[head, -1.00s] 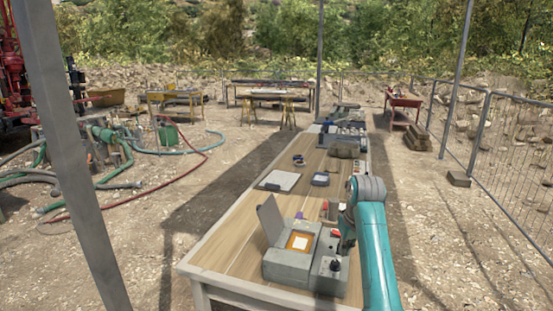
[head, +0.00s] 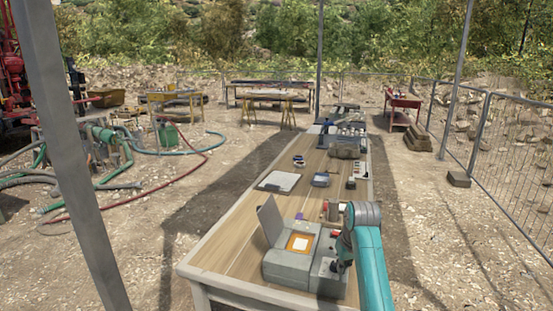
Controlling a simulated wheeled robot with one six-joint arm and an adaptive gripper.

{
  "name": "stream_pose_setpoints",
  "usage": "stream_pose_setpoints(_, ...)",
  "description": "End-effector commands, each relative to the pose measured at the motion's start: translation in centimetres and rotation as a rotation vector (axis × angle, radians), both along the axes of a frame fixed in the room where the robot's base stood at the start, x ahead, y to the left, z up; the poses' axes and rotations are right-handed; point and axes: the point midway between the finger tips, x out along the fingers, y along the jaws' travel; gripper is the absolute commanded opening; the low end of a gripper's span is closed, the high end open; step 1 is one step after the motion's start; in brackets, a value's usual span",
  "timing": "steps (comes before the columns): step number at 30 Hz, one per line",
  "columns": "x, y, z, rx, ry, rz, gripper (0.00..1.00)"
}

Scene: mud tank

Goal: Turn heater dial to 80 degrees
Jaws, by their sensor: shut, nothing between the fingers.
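The heater (head: 283,268) is a grey box near the front end of the wooden table. Its lid (head: 270,219) stands open at the left, and an orange-framed opening with a pale centre shows on top. On the right part of the box, a small dark shape marks the dial area. My gripper (head: 337,266) is low over this right part, shut, with nothing seen in it. The gripper and wrist cover most of the dial, so its angle and scale cannot be read. Whether the fingers touch the dial cannot be told.
A clipboard (head: 279,181), a small blue-grey device (head: 321,179) and a brown bundle (head: 344,151) lie farther back on the table (head: 240,215). Small red and dark items sit just behind the heater. The table's left side is largely clear.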

Motion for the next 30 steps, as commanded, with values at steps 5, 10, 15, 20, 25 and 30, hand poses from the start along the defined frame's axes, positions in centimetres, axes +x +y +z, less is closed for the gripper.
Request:
stream_pose_setpoints(5, 0.0, 0.0, 0.01, 0.0, 0.0, 0.0, 0.0)
stream_pose_setpoints(10, 0.04, 0.02, 0.02, 0.0, 0.0, 0.0, 0.0)
stream_pose_setpoints(15, 0.19, 0.09, 0.04, 0.0, 0.0, 0.0, 0.0)
stream_pose_setpoints(20, 0.18, 0.12, 0.04, 0.0, -0.001, 0.0, 0.0)
stream_pose_setpoints(25, 0.13, 0.28, 0.05, 0.0, -0.001, 0.0, 0.0)
stream_pose_setpoints(30, 0.03, 0.61, 0.04, 0.0, -0.001, 0.001, 0.0)
